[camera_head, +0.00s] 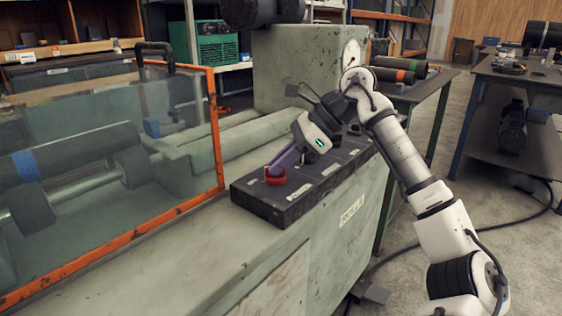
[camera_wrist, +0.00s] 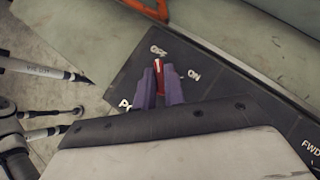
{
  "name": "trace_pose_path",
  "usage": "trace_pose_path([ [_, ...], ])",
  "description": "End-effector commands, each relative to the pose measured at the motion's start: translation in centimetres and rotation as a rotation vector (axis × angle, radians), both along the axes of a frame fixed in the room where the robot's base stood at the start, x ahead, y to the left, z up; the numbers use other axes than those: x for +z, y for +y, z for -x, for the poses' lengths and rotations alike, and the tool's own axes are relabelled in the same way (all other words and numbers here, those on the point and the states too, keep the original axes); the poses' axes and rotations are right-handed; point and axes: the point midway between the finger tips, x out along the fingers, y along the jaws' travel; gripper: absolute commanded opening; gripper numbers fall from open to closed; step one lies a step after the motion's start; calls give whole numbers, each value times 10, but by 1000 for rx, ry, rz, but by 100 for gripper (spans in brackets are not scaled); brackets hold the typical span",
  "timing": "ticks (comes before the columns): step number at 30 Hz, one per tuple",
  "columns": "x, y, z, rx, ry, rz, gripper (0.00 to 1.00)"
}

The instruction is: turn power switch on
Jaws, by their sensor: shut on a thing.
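The power switch is a red knob (camera_wrist: 159,74) on a dark control panel (camera_wrist: 228,88). The panel carries white OFF and ON labels and a partly hidden label beginning "PO". The knob's visible tip points toward OFF, with ON to its right. My gripper (camera_wrist: 160,68) has its two purple fingers on either side of the knob, shut on it. In the head view, the dark control box (camera_head: 318,192) sits on the green machine. My gripper (camera_head: 277,168) reaches down to its left end, where a red ring (camera_head: 275,177) shows around the fingertips. The knob is hidden there.
An orange-framed clear guard (camera_head: 214,130) stands left of the box. A gauge (camera_head: 351,51) is on the machine behind my arm. A workbench (camera_head: 505,68) stands at the right, with a cable (camera_head: 440,229) on the floor.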

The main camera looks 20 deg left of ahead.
Motion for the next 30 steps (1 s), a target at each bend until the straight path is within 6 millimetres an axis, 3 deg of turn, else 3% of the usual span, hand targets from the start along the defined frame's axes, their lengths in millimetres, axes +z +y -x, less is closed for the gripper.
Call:
trace_pose_path([
  [11, -2, -2, 2, -150, -3, 3, 0],
  [30, -4, -2, 9, -742, -7, 5, 0],
])
